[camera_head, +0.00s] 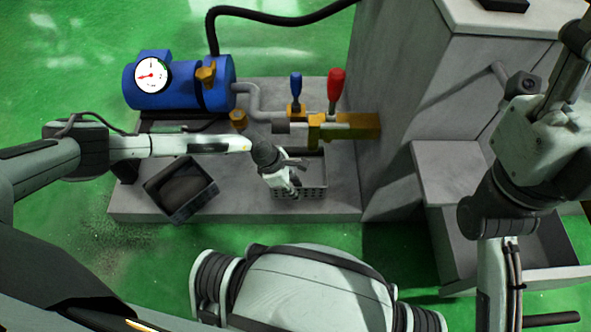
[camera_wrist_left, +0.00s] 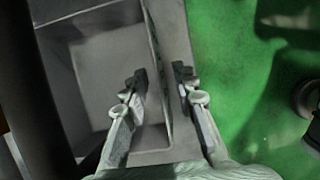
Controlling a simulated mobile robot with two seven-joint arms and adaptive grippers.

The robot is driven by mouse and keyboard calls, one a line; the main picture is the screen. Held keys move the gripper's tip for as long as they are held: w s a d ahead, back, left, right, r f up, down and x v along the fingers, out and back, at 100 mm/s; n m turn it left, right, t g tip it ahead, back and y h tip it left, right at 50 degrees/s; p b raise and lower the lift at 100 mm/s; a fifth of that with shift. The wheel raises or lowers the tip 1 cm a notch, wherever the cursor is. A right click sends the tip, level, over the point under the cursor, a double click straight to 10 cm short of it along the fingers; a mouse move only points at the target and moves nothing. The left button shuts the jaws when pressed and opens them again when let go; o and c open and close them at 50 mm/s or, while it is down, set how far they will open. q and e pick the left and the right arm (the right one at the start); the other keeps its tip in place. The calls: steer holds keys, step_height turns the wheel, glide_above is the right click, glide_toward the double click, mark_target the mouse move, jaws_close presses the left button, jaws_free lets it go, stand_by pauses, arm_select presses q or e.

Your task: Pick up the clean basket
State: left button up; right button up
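A grey basket (camera_head: 313,170) with a perforated front wall sits on the grey platform, right of its middle, under my left gripper. In the left wrist view, the basket (camera_wrist_left: 103,78) looks empty. My left gripper (camera_head: 292,190) is open at its near wall. In the left wrist view, the left gripper (camera_wrist_left: 160,78) has one finger inside the basket and one outside, with the wall between them. I cannot tell whether either finger touches it. A darker, turned basket (camera_head: 181,187) lies further left on the platform. My right gripper does not show; only its arm is seen at the right.
Behind the baskets stand a blue pump with a gauge (camera_head: 152,75), pipes, a blue-handled valve (camera_head: 296,88) and a red-handled valve (camera_head: 336,88). A tall grey machine body (camera_head: 420,95) rises at the right.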

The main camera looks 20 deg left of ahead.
arm_select(q)
steer(key=shift+c, duration=0.3)
jaws_close()
steer(key=shift+w+r, duration=0.1)
